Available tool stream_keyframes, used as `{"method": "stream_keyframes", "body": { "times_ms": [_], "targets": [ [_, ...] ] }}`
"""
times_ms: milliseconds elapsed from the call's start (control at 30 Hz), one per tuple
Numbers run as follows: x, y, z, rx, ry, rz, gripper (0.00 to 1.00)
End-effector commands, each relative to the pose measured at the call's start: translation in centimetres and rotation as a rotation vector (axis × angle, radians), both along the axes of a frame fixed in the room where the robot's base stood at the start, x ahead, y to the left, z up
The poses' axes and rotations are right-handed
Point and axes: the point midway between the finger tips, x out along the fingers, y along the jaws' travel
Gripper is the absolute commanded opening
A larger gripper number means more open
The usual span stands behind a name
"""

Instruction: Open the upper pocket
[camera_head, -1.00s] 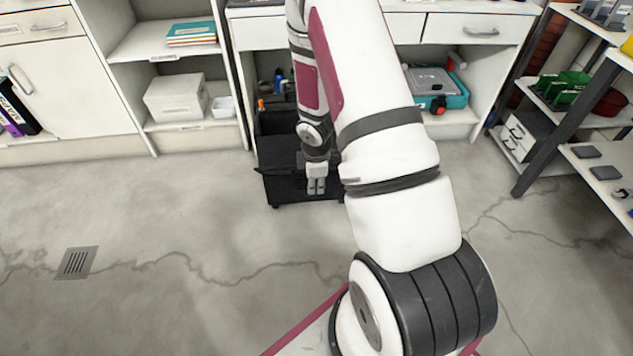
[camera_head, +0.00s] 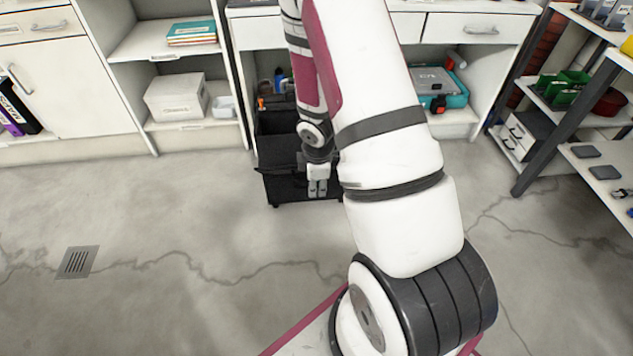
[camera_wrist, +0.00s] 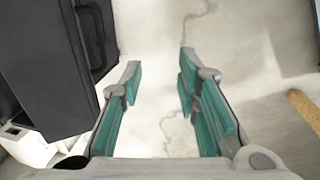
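A black wheeled bag or case (camera_head: 283,186) stands on the floor in front of the shelving, with an open-topped upper section. In the wrist view its black body (camera_wrist: 40,70) fills the upper left, with a raised black part (camera_wrist: 96,35) on its side. My gripper (camera_head: 318,190) hangs in front of the case, pointing down. In the wrist view my gripper (camera_wrist: 160,72) has its two green-padded fingers apart, with only floor between them. The case lies left of the fingers, apart from them in that view. My arm hides the right part of the case.
White cabinets and shelving (camera_head: 190,137) stand behind. A teal case (camera_head: 445,88) sits on a shelf. A grey-framed rack (camera_head: 560,150) stands at right. Cracked concrete floor (camera_head: 180,230) is clear at left. A tan bar (camera_wrist: 306,110) shows at the wrist view's right edge.

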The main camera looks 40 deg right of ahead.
Motion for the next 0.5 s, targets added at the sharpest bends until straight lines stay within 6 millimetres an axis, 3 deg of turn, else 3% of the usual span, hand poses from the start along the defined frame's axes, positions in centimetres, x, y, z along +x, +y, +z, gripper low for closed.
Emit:
{"method": "stream_keyframes", "body": {
  "times_ms": [267, 500],
  "targets": [
    [0.0, 0.0, 0.1, 0.000, 0.000, -0.001, 0.30],
    [-0.3, 0.2, 2.4, 0.001, -0.003, -0.004, 0.30]
  ]
}}
